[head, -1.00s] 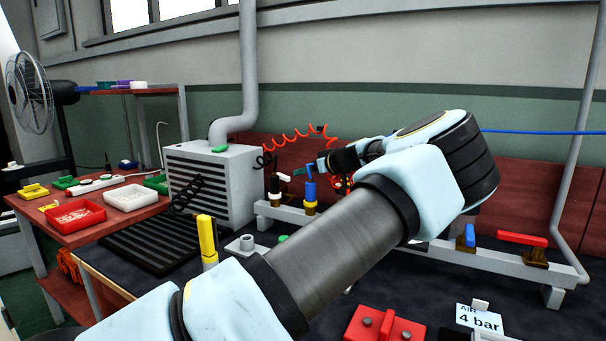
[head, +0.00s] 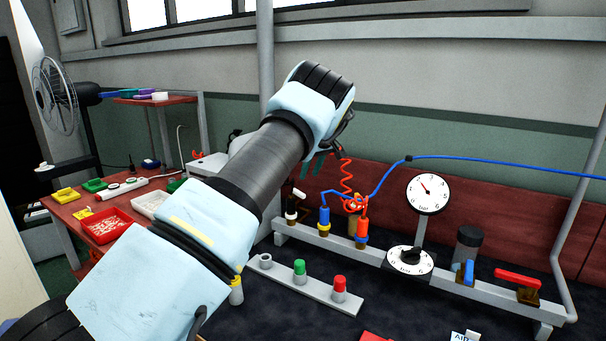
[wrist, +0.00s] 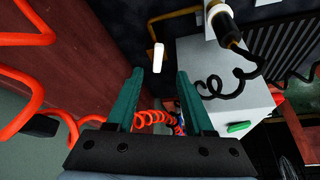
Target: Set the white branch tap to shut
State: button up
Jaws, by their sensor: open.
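The white branch tap (head: 299,193) is at the left end of the pipe rail in the head view. Its small white lever sits by a dark fitting with a white ring. In the wrist view the white lever (wrist: 158,57) shows just past my fingertips, in the gap between them, with no contact visible. A dark fitting with a white ring (wrist: 218,14) is to its upper right. My gripper (wrist: 160,74) is open and empty, with teal fingers apart. In the head view its fingers (head: 318,161) are above the rail, partly hidden by my wrist.
Blue (head: 325,216) and orange (head: 362,228) hose fittings stand close right of the white one. An orange coiled hose (wrist: 153,118) passes beneath my fingers in the wrist view. A grey vented box (wrist: 218,90) is nearby. A gauge (head: 428,194) and red lever (head: 517,279) are farther right.

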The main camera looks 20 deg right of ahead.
aim_at(301, 193)
jog(key=p+x, duration=0.4)
jog(key=x, duration=0.5)
jog(key=shift+w+f, duration=0.25)
jog(key=shift+w, duration=0.1)
grip_shut()
dwell(0.4)
